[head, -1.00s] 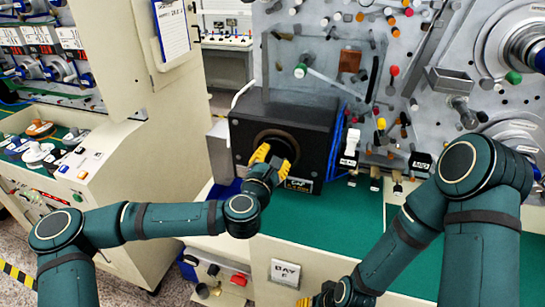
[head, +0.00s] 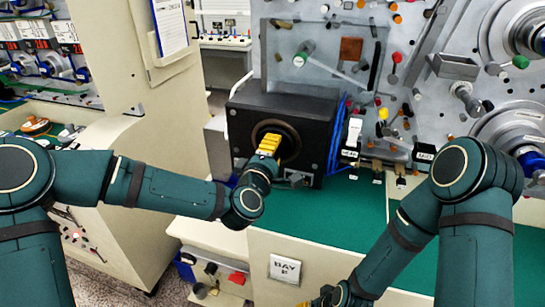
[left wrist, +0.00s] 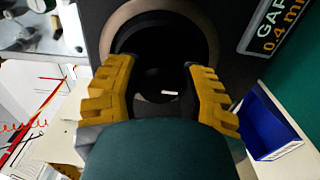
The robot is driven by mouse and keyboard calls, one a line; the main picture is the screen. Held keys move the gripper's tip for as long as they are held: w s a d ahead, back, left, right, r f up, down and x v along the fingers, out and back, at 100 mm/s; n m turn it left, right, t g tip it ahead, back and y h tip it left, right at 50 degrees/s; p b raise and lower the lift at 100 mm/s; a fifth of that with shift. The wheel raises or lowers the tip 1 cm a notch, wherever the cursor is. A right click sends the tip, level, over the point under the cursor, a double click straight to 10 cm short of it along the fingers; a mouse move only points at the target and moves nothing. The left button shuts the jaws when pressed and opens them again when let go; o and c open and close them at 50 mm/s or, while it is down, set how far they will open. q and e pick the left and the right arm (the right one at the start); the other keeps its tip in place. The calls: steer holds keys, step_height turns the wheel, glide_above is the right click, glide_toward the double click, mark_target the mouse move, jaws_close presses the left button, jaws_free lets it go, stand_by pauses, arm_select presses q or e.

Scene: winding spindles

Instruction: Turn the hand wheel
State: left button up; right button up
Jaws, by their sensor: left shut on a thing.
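The hand wheel (head: 287,142) is a dark round part at the front of a black box (head: 303,108), inside a round collar. In the left wrist view the dark wheel (left wrist: 158,88) sits between the yellow fingers, inside a grey ring. My left gripper (head: 268,144) is shut on the wheel, one finger at each side; it also shows in the left wrist view (left wrist: 160,78). The fingers hide part of the wheel. My right gripper (head: 322,298) is only partly seen at the bottom edge of the head view, its fingers too small to judge.
A green bench top (head: 345,215) lies below and right of the box. Blue cables (head: 337,135) run by its right side. A grey panel (head: 330,60) with many knobs stands behind. A blue bin (left wrist: 272,125) shows at right in the left wrist view.

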arm_select(q)
steer(key=m+b, duration=0.4)
steer(key=m, duration=0.1)
steer(key=shift+r, duration=0.1)
arm_select(e)
steer(key=f, duration=0.2)
steer(key=s+f, duration=0.1)
steer(key=f, duration=0.1)
steer(key=shift+s+a+f, duration=0.2)
steer(key=shift+f, duration=0.2)
arm_select(q)
steer(key=shift+m, duration=0.3)
arm_select(e)
steer(key=shift+f, duration=0.1)
arm_select(q)
steer(key=o, duration=1.2)
steer(key=shift+w, duration=0.1)
steer(key=v, duration=1.2)
arm_select(e)
steer(key=shift+g, duration=0.3)
